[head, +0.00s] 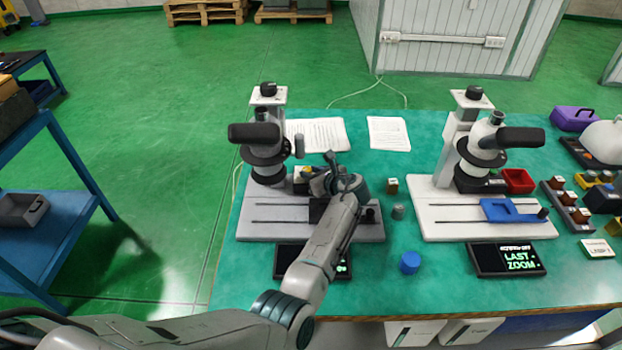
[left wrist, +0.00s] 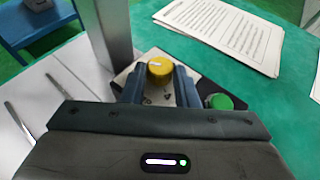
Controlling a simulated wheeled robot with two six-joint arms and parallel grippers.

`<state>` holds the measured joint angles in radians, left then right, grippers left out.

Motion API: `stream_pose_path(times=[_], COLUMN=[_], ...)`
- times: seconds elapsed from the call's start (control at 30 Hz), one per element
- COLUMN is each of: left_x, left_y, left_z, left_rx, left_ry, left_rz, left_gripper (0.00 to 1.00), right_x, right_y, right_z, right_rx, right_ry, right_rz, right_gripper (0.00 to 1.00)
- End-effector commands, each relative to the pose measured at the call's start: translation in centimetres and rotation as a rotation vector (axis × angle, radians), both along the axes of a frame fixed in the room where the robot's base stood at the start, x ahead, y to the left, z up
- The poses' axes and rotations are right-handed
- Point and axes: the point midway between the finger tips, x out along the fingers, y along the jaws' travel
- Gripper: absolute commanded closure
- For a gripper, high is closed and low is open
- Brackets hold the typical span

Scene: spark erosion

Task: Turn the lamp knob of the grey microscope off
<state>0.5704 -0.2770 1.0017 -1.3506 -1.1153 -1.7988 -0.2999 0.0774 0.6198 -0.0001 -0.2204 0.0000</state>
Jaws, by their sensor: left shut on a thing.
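The grey microscope (head: 262,145) stands on the left of the teal table, on a grey slotted base (head: 262,228). A yellow knob (left wrist: 160,68) with a pale pointer mark sits on a light panel beside its post. A green knob or button (left wrist: 219,102) is to the right of it. In the left wrist view my left gripper (left wrist: 158,82) has one finger on each side of the yellow knob and is shut on it. In the head view my left arm and gripper (head: 326,178) reach over the base and hide part of it. My right gripper is not in view.
A white microscope (head: 484,148) with a blue slide (head: 510,211) stands to the right. A blue cap (head: 410,262) and a small grey cylinder (head: 398,212) lie between the bases. Papers (head: 320,134) lie behind. My arm partly hides a dark display in front.

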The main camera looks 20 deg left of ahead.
Motion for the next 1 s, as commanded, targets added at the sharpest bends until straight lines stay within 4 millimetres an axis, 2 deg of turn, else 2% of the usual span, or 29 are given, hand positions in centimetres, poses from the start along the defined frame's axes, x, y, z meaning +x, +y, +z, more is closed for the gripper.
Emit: stream_pose_path(times=[0.03, 0.1, 0.43, 0.47, 0.53, 0.57, 1.0], left_x=[0.15, 0.12, 0.08, 0.08, 0.07, 0.08, 0.09], left_y=[0.02, 0.0, 0.03, 0.03, 0.03, 0.02, 0.18], left_z=[-0.29, -0.19, 0.02, 0.02, 0.03, 0.02, 0.38], left_rx=[0.002, 0.002, 0.003, 0.003, 0.003, 0.002, 0.002], left_ry=[-0.001, -0.001, -0.001, -0.001, -0.002, -0.001, -0.001], left_rz=[0.024, 0.048, 0.059, 0.059, 0.058, 0.058, 0.058], left_gripper=[0.96, 0.96, 0.96, 0.67, 0.53, 0.51, 0.51], right_x=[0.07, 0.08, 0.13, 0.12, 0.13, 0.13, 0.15], right_y=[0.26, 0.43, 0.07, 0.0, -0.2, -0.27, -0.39], right_z=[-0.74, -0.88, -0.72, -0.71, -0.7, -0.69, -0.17], right_rx=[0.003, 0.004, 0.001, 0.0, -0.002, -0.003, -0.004], right_ry=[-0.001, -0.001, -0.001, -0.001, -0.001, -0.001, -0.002], right_rz=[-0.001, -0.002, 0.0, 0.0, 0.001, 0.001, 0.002], right_gripper=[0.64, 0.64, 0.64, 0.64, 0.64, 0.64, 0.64])
